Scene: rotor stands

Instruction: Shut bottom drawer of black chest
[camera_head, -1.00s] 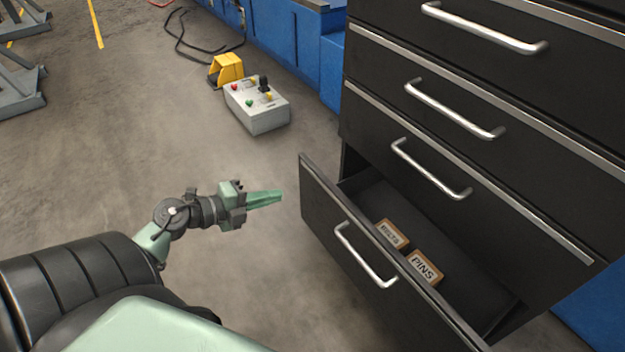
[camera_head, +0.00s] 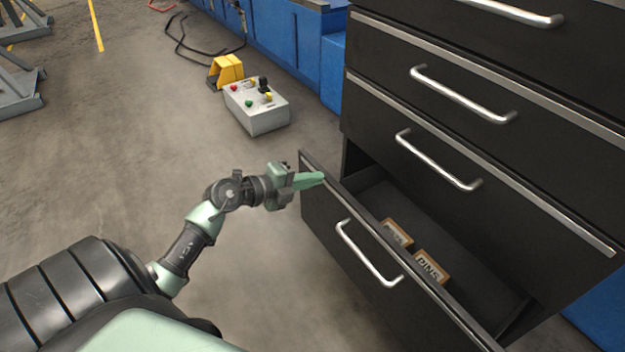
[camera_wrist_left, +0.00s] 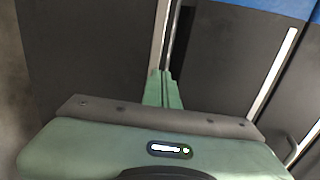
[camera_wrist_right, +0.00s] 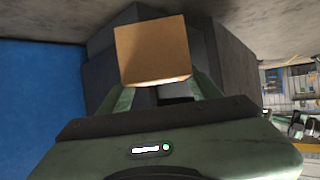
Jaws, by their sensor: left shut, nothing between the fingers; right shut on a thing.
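The black chest (camera_head: 408,152) stands at the right in the head view. Its bottom drawer (camera_head: 335,212) is pulled out, with a bar handle (camera_head: 368,255) on its front. Two small labelled boxes lie inside; the nearer one reads PINS (camera_head: 430,268). My left gripper (camera_head: 318,178) is shut and empty, its fingertips at the drawer front's upper edge near its far end; I cannot tell whether they touch. In the left wrist view its closed fingers (camera_wrist_left: 163,84) point at the drawer's rim. In the right wrist view my right gripper (camera_wrist_right: 165,94) is shut on a brown box (camera_wrist_right: 152,52).
A grey control box (camera_head: 256,106) with coloured buttons and a yellow pedal (camera_head: 226,70) stand on the floor beyond the drawer. A blue bench (camera_head: 300,35) runs along the back. The floor left of the drawer is clear.

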